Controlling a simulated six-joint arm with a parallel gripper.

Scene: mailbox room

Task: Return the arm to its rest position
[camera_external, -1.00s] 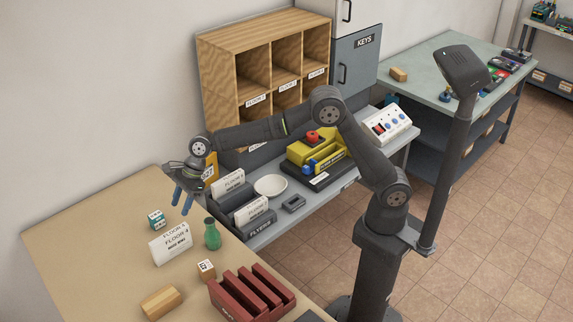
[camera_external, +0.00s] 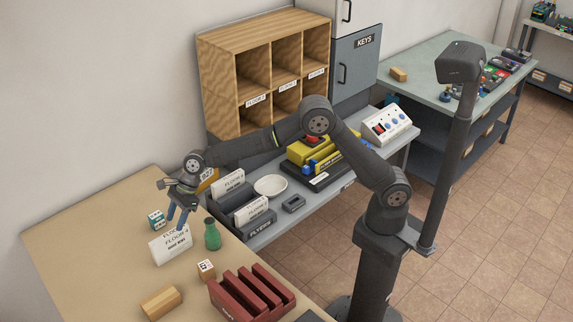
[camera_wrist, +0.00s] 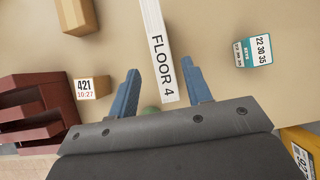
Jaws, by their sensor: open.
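My gripper (camera_external: 180,212) hangs above the wooden table (camera_external: 85,235), with its blue fingers pointing down. It is open and nothing is held. A white FLOOR 4 block (camera_external: 170,247) stands on the table just below and in front of the fingers. In the wrist view the FLOOR 4 block (camera_wrist: 158,50) shows edge-on, between and beyond the two spread fingers (camera_wrist: 160,92). A green vase (camera_external: 212,236) stands right of the block; only a bit of green shows between the fingers in the wrist view.
A teal-and-white box (camera_external: 157,219), a small labelled cube (camera_external: 206,269), a wooden block (camera_external: 161,302) and a red slotted rack (camera_external: 250,292) stand on the table. Behind are a grey bench with a white dish (camera_external: 270,186) and wooden pigeonholes (camera_external: 265,80). The table's left part is clear.

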